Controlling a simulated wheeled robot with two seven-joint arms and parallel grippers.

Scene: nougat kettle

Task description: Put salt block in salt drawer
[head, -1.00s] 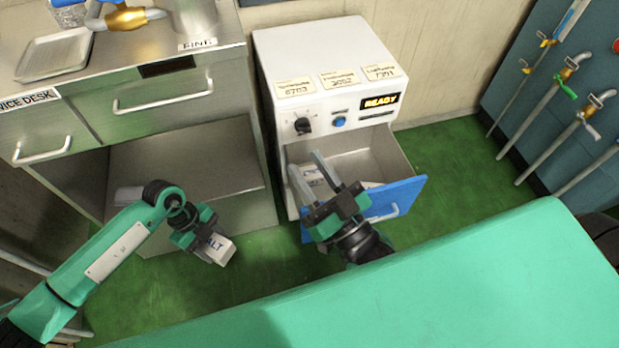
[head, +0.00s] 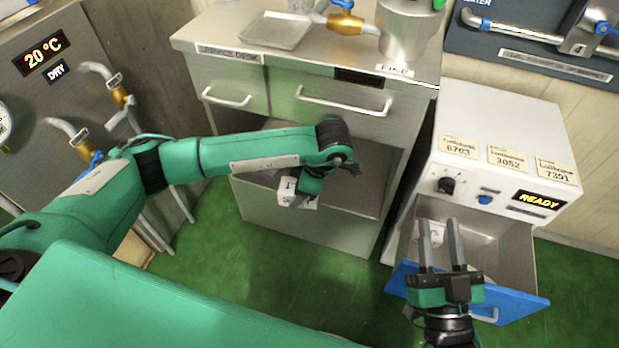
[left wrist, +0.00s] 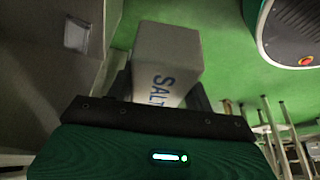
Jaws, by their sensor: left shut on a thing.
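The salt block (head: 299,194) is a pale block with dark lettering. My left gripper (head: 311,184) is shut on it, in front of the desk's open lower shelf. In the left wrist view the block (left wrist: 168,58) reads "SALT" and sits between the fingers of my left gripper (left wrist: 163,92).
The metal desk (head: 310,235) has two closed drawers and an open lower bay. A tray (head: 275,32) and a metal pot (head: 408,30) are on top. Pipes with valves (head: 75,140) stand at the left.

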